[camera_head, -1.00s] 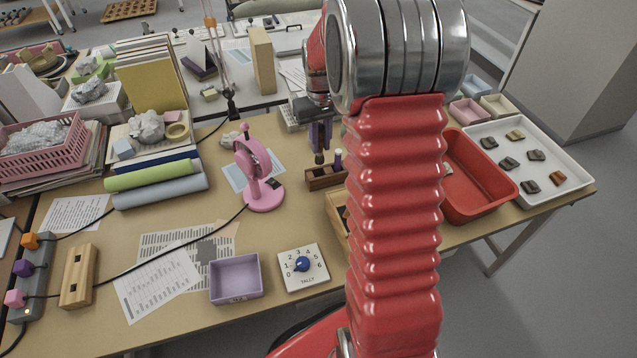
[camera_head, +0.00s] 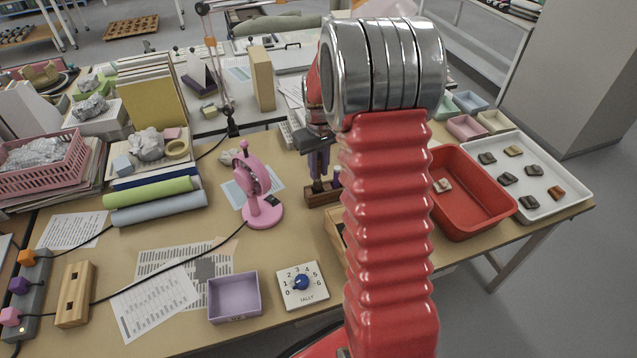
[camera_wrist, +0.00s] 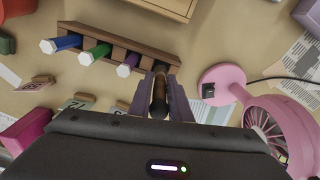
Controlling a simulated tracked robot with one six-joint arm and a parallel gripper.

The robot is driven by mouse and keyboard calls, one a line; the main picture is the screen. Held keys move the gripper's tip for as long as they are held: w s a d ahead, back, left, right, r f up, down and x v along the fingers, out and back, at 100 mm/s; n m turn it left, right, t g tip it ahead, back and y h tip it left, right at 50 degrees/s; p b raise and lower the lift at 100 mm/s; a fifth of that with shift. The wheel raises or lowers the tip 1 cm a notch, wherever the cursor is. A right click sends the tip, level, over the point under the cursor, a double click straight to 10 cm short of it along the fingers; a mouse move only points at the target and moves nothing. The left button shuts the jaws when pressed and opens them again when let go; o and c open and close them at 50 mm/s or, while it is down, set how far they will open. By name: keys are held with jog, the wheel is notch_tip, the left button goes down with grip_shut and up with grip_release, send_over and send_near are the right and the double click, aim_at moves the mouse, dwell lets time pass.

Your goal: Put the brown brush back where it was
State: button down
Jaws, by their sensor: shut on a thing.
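The brown brush (camera_wrist: 159,97) is held upright between the purple fingers of my gripper (camera_wrist: 165,100), which is shut on it. In the head view my gripper (camera_head: 318,168) is low over the left part of the wooden rack (camera_head: 322,194), partly behind my arm. In the wrist view the brush is at the right end of the rack (camera_wrist: 112,46), in line with the blue (camera_wrist: 62,43), green (camera_wrist: 94,54) and purple (camera_wrist: 129,65) handled tools standing in it. The brush's lower end is hidden, so I cannot tell whether it is inside the slot.
A pink fan (camera_head: 262,208) stands close left of the rack in the head view. A wooden box (camera_wrist: 165,8) lies beside the rack in the wrist view. A red tray (camera_head: 480,220) and a white tray (camera_head: 566,200) are to the right.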

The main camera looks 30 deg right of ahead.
aim_at(319, 181)
jog(key=shift+f, duration=0.6)
jog(key=shift+f, duration=1.9)
jog(key=c, duration=1.6)
grip_release()
jog(key=shift+f, duration=0.1)
jog(key=shift+c, duration=0.2)
